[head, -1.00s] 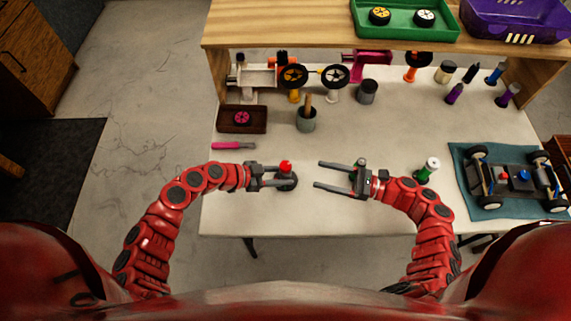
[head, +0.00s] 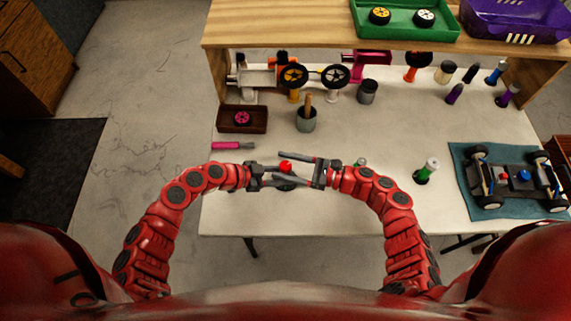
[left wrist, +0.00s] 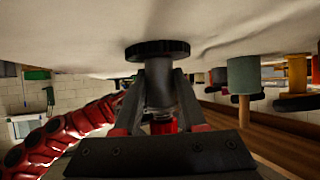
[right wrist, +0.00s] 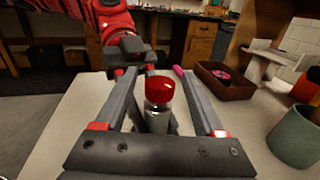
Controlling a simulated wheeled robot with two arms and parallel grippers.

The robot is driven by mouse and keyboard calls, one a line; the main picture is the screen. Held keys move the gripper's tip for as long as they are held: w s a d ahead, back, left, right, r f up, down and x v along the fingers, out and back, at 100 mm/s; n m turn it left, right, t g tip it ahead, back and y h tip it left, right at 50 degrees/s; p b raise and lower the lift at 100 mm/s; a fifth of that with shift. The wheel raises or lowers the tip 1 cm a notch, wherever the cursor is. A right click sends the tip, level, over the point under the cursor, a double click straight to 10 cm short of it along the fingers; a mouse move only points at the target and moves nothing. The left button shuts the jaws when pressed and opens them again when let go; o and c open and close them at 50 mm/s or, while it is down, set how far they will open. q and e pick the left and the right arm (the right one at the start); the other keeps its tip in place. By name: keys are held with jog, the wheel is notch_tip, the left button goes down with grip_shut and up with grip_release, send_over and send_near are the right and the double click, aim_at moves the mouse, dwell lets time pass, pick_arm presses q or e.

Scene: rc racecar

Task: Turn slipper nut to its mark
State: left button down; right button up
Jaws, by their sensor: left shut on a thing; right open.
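The slipper nut (head: 285,165) is a red rounded cap on top of an upright grey cylindrical body (right wrist: 158,122). The body stands on a dark round base (left wrist: 157,49) near the table's front. My left gripper (left wrist: 160,90) is shut on the grey body below the nut. My right gripper (head: 281,168) is open, with its fingers reaching in from the right on either side of the red nut. In the right wrist view the nut (right wrist: 159,88) sits between the fingers with gaps visible. I cannot make out a mark on it.
A pink-handled tool (head: 232,146) and a brown tray (head: 242,129) lie behind left. A grey cup (head: 306,121) stands behind. A green-and-white bottle (head: 427,170) and a car chassis (head: 515,178) on a blue mat are at right. The wooden shelf (head: 300,30) spans the back.

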grip_shut()
jog(key=shift+f+m+t, duration=0.1)
jog(key=shift+m+t, duration=0.2)
jog(key=shift+t, duration=0.1)
